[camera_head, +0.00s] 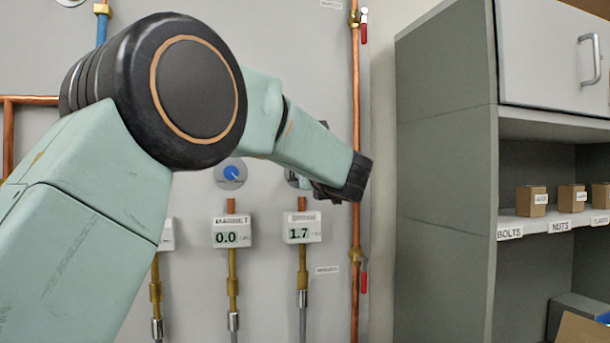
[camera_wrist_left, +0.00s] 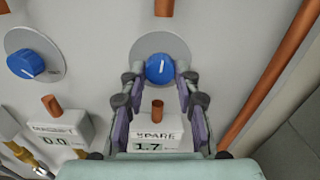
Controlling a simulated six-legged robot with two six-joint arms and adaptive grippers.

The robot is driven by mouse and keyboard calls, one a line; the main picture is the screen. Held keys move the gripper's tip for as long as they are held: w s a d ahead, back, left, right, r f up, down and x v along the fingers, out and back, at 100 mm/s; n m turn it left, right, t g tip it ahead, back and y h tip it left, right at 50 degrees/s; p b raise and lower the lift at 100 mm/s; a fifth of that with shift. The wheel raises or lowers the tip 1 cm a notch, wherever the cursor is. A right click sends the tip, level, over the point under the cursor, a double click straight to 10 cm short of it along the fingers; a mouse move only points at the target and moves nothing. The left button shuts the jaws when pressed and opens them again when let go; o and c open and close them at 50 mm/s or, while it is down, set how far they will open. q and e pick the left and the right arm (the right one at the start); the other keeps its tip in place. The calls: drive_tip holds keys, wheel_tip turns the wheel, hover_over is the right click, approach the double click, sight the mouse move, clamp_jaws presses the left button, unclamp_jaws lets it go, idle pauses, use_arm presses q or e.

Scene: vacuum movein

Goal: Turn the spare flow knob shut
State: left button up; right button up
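The spare flow knob (camera_wrist_left: 160,69) is blue with a white pointer mark, upright in the left wrist view, on a round grey dial plate (camera_wrist_left: 166,43). Below it, the SPARE readout (camera_wrist_left: 155,138) shows 1.7; this readout (camera_head: 302,227) also shows in the head view. My left gripper (camera_wrist_left: 160,75) has its fingers on both sides of the knob, apart and near its edges; I cannot tell whether they touch it. In the head view my left gripper (camera_head: 325,190) is at the panel and mostly hides the knob. My right gripper is not in view.
A second blue knob (camera_wrist_left: 25,64) is to the left, above a readout (camera_head: 231,232) at 0.0. A vertical copper pipe (camera_head: 355,110) with red-handled valves runs close right of my gripper. A grey cabinet (camera_head: 445,180) with small boxes stands further right.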

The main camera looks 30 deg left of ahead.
use_arm(q)
clamp_jaws()
drive_tip(key=shift+m, duration=0.3)
drive_tip(key=shift+s+a+r+m+p, duration=0.1)
drive_tip(key=shift+m+p, duration=6.75)
drive_tip(key=shift+m, duration=5.55)
